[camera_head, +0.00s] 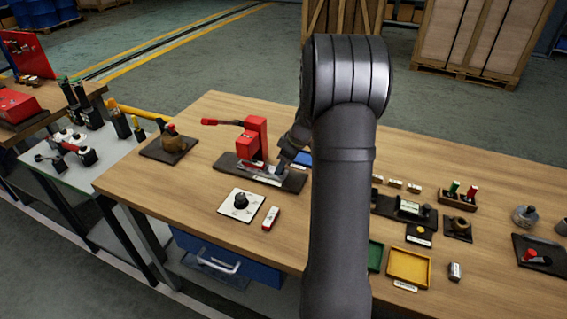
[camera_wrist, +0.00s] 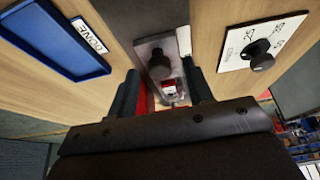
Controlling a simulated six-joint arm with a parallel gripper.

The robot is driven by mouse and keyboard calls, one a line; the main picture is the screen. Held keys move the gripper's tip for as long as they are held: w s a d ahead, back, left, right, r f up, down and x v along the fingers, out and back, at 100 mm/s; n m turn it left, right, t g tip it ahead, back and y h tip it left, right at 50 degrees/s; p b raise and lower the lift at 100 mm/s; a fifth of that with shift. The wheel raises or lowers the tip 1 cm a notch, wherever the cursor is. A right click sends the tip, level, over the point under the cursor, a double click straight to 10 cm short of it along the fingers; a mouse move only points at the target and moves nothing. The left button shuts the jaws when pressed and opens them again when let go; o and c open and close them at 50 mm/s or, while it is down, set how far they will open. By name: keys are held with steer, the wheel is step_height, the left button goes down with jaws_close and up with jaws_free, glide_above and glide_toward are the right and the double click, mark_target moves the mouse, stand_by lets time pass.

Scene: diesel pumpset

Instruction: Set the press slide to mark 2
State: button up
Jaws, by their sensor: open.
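The red press (camera_head: 256,138) stands on a dark base (camera_head: 290,181) on the wooden bench, with a red lever reaching left. A light metal slide (camera_head: 250,165) lies low at its front. In the wrist view the slide plate (camera_wrist: 172,44) carries a dark round knob (camera_wrist: 159,68). My gripper (camera_wrist: 160,80) is open, its fingers on either side of the knob and slide; contact is not clear. In the head view my gripper (camera_head: 283,163) is at the press's right side, partly hidden by my arm. The slide's marks are not readable.
A white plate with a black rotary knob (camera_head: 241,201) lies in front of the press, beside a red-and-white block (camera_head: 270,218). A blue tray (camera_wrist: 50,40) labelled DONE lies close by. A wooden knob fixture (camera_head: 172,141) stands left. Yellow tray (camera_head: 408,267) and small fixtures sit right.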

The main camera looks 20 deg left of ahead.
mark_target(267, 167)
steer(key=shift+f, duration=0.1)
jaws_close()
steer(key=shift+a, duration=2.25)
jaws_free()
steer(key=v, duration=1.7)
steer(key=shift+d+r, duration=0.15)
steer(key=shift+r, duration=0.05)
steer(key=x, duration=1.7)
steer(key=shift+f, duration=0.2)
